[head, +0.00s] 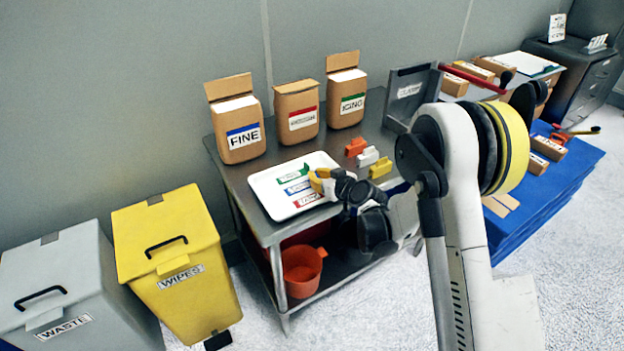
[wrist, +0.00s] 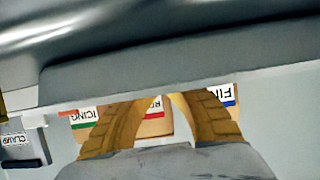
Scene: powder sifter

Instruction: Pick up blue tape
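A blue-edged label strip (head: 298,187), the likeliest blue tape, lies on the white tray (head: 262,183) between a green strip (head: 292,175) and a red strip (head: 306,200). My gripper (head: 314,181) is at the tray's right side, near the right ends of the strips. In the wrist view, my gripper's two yellow fingers (wrist: 160,97) curve towards each other with a gap between them and nothing visible in it. Their tips meet the edge of a grey band and are partly hidden. The strip cannot be made out in the wrist view.
Bags labelled FINE (head: 240,125), with red label (head: 297,112) and ICING (head: 346,95) stand behind the tray on the metal table (head: 232,175). Orange, white and yellow clips (head: 368,156) sit right of the tray. Yellow bin (head: 172,255) and grey bin (head: 75,285) stand left.

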